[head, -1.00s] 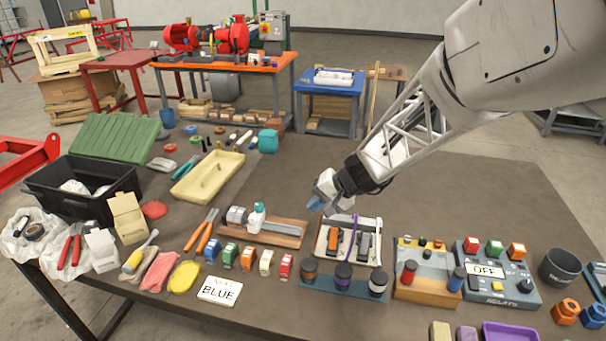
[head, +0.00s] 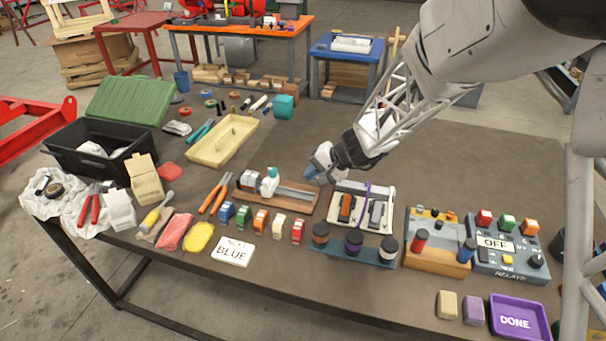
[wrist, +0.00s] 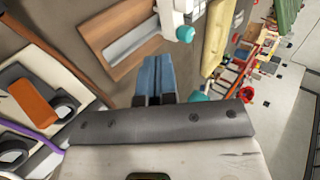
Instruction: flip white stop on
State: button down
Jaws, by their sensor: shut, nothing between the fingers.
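The white stop (head: 279,226) is a small upright block in a row near the front of the table. It stands between the orange stop (head: 261,219) and the red stop (head: 298,231). Its lever position is too small to tell. My gripper (head: 311,172) is shut and empty, above the table behind the right end of the wooden slider board (head: 300,200), apart from the white stop. In the wrist view, its blue fingertips (wrist: 153,78) are together near the board's edge. I cannot make out the white stop in that view.
The slider board with its teal-topped handle (head: 269,182) lies behind the row. A tray with orange and grey rockers (head: 388,193) stands to the right, behind a rack of dark knobs (head: 362,252). A card reading "BLUE" (head: 233,251) lies in front. Bare tabletop lies behind my gripper.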

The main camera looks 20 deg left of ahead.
aim_at(269, 185)
jog(key=x, duration=0.9)
jog(key=shift+a+f, duration=0.1)
jog(key=shift+a, duration=1.95)
jog(key=shift+a, duration=0.1)
